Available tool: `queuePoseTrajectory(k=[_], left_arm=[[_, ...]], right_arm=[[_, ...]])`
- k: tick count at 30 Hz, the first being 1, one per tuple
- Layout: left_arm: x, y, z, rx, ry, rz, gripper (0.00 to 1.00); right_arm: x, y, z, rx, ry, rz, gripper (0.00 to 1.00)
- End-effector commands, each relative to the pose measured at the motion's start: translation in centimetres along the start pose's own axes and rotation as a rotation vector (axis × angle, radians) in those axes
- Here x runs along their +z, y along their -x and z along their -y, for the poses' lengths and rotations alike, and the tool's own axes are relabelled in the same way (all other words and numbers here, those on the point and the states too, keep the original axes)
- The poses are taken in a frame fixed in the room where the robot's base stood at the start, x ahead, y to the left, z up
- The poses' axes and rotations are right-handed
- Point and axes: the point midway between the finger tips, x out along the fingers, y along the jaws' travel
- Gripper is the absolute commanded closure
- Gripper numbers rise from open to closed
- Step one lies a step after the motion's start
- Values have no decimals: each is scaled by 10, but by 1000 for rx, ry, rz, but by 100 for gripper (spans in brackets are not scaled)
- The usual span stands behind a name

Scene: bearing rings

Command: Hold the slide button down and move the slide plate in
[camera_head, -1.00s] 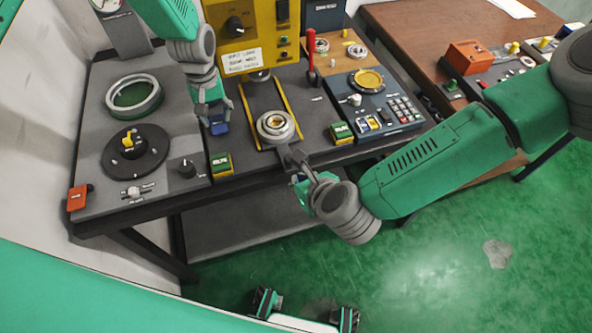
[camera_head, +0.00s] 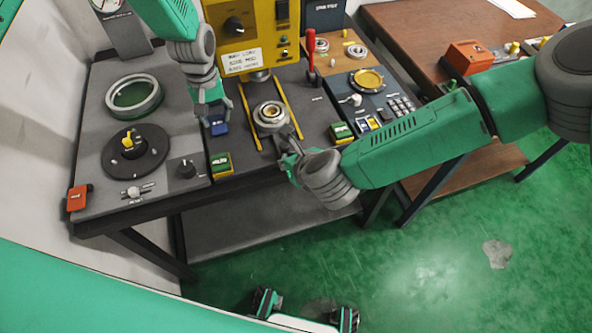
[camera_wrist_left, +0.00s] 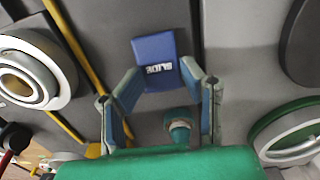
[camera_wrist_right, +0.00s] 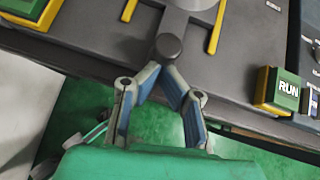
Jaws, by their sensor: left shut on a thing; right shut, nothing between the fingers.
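The blue slide button (camera_head: 219,128), labelled SLIDE in the left wrist view (camera_wrist_left: 156,48), is on the dark console. My left gripper (camera_head: 212,110) is shut on it, its fingertips on both sides of the button's lower part. The slide plate (camera_head: 286,135) lies between two yellow rails, with a metal bearing ring (camera_head: 271,115) on its round end. Its handle ends in a round knob (camera_wrist_right: 169,46). My right gripper (camera_wrist_right: 163,72) is shut and empty, its fingertips together right at the near side of the knob. In the head view its fingers partly hide the handle.
A yellow press housing (camera_head: 242,25) stands behind the rails. A green-yellow button (camera_head: 221,164) is near the front edge, and a RUN button (camera_wrist_right: 287,92) is right of the right gripper. A red lever (camera_head: 311,65) stands right of the rails.

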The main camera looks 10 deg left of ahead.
Motion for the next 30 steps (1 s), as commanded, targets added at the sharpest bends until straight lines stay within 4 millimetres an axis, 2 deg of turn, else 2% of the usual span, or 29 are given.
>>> queuePoseTrajectory(k=[6, 15, 21, 30], left_arm=[[-4, 0, -2, 6, -1, -12, 91], [-4, 0, -2, 6, -1, -12, 92], [-4, 0, -2, 6, 0, -12, 92], [-4, 0, -2, 6, 0, -12, 92]], right_arm=[[34, -36, 8, -4, -3, 5, 100], [66, -70, 15, -3, 0, 4, 100], [75, -78, 17, 0, -1, 4, 100], [76, -79, 17, 1, 0, 4, 100]])
